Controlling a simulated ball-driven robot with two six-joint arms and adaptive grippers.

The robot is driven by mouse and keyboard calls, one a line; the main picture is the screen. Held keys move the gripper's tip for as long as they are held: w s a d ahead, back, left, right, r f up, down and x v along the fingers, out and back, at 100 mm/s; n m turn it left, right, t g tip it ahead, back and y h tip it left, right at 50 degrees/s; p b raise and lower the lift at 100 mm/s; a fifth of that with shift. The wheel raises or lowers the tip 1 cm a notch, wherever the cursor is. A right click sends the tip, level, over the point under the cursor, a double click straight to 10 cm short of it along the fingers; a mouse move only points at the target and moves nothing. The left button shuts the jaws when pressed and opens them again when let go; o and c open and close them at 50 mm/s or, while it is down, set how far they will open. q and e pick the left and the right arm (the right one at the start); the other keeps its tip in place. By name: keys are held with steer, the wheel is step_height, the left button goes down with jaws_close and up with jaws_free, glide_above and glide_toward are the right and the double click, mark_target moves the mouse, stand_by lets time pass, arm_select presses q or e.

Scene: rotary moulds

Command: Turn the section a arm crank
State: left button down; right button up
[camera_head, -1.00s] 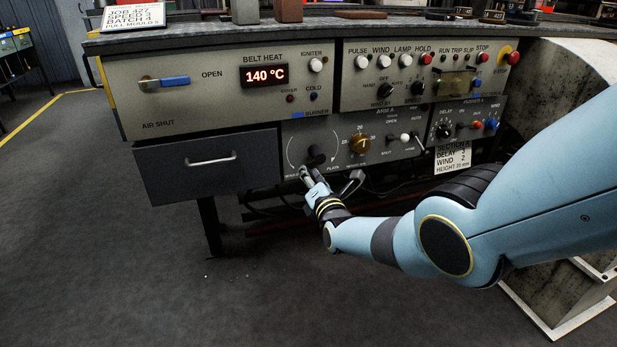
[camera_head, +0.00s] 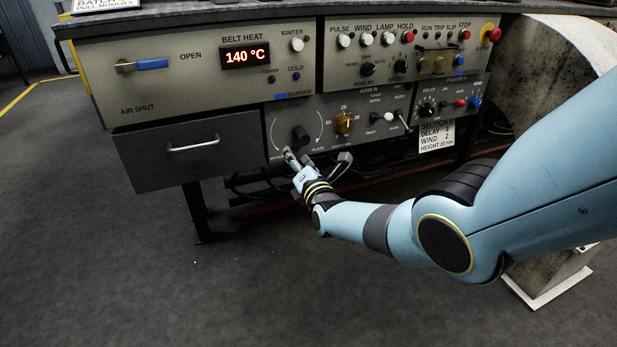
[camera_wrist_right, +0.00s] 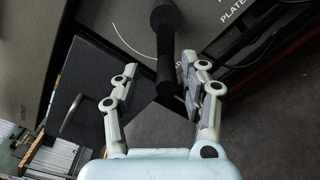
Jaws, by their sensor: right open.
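The black arm crank (camera_head: 300,138) is on the grey ARM A panel, beside a curved scale with PLATE marked at its lower right. In the right wrist view the crank (camera_wrist_right: 167,50) runs from its round hub at the top down to a dark handle end. My right gripper (camera_head: 294,160) is just below the crank in the head view. In the wrist view the gripper (camera_wrist_right: 158,72) is open, with one finger on each side of the handle. A gap shows on the left; the right finger is close, and I cannot tell whether it touches. My left gripper is not in view.
An orange-brown knob (camera_head: 344,124) and a toggle lever (camera_head: 404,122) sit right of the crank. A dark drawer (camera_head: 215,160) with a handle is to the left. A card (camera_head: 436,136) hangs at right. Below the panel are dark cables; open floor lies in front.

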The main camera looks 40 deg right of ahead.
steer(key=v, duration=1.1)
steer(key=shift+d, duration=0.15)
